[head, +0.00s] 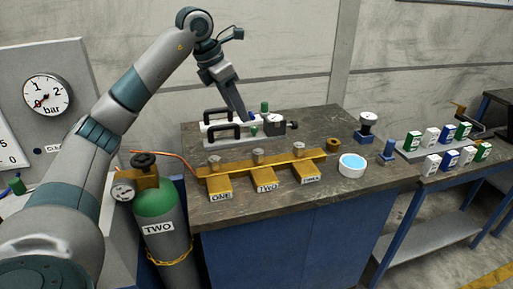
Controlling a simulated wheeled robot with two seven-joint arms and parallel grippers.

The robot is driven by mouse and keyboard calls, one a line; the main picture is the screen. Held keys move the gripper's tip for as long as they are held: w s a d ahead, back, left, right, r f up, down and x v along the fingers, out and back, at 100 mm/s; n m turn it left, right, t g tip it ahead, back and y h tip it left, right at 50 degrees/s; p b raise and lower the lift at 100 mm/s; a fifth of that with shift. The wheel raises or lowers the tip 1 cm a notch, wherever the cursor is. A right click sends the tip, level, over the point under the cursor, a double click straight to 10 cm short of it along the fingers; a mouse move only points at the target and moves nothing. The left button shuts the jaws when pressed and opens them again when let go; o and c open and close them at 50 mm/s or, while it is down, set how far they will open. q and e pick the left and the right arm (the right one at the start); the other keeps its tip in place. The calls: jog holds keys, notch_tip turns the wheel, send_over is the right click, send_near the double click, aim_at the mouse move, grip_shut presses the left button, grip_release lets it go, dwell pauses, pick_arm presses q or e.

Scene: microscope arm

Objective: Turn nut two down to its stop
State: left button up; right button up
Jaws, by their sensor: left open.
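Three brass blocks with white labels stand in a row under a brass bar (245,168) on the bench. My left arm rises from the lower left and bends down at the back of the bench. My left gripper (241,112) is open, behind and left of nut two and apart from it. Its fingertips are small and partly hidden behind the white-and-black fixture. My right gripper is not in view.
Block ONE (219,188) and block THREE (306,174) carry similar nuts. The fixture (243,130) with black handles stands behind the bar. A white round dish (351,166) is to the right. The bench's front strip is clear.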

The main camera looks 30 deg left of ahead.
aim_at(258, 151)
pick_arm(q)
jog(key=p+x, duration=0.2)
jog(key=x, duration=1.5)
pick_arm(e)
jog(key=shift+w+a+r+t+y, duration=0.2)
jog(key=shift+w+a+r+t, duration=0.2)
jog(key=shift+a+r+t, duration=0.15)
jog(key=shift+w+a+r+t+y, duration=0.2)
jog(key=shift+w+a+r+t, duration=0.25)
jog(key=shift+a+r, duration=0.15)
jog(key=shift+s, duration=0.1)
pick_arm(q)
jog(key=c, duration=1)
